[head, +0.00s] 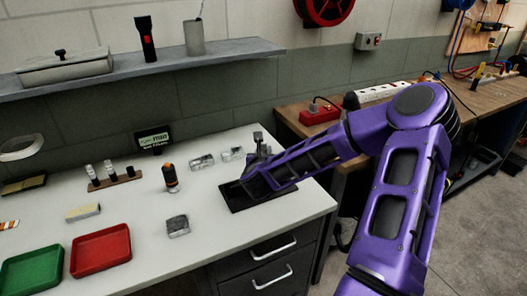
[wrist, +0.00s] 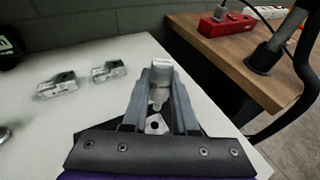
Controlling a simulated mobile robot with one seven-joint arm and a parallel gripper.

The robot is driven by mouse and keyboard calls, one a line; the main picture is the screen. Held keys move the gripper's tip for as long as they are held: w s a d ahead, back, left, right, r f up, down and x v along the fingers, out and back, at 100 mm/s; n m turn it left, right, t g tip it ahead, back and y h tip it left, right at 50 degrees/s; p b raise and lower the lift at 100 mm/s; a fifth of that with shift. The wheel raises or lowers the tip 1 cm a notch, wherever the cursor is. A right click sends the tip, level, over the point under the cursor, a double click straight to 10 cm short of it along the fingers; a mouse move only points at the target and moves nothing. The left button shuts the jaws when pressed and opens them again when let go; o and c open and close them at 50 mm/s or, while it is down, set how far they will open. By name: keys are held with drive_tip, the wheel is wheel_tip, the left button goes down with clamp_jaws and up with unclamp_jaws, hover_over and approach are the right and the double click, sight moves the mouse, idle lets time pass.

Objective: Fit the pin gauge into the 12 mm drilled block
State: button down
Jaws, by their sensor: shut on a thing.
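My gripper (head: 257,155) is over the dark mat (head: 238,200) at the right end of the white bench. In the wrist view my gripper (wrist: 160,92) is shut on a pale, silvery upright piece, the pin gauge (wrist: 161,72). Between the fingers a light metal face with a dark hole (wrist: 155,125) shows; I cannot tell whether it is a drilled block. Two clear-grey blocks (head: 202,161) (head: 231,154) lie left of my gripper, also in the wrist view (wrist: 57,86) (wrist: 108,71). Another grey block (head: 178,226) lies nearer the front. Size marks are unreadable.
A wooden rack (head: 115,182) holds several small pins. A black and orange upright tool (head: 170,178) stands mid-bench. Red (head: 101,251) and green (head: 32,271) trays are at front left. A small display (head: 153,140) stands at the wall. A wooden bench (head: 340,128) adjoins on the right.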

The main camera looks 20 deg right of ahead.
drive_tip(key=shift+f+b, duration=1.95)
drive_tip(key=shift+f, duration=0.45)
drive_tip(key=c, duration=1.2)
unclamp_jaws()
clamp_jaws()
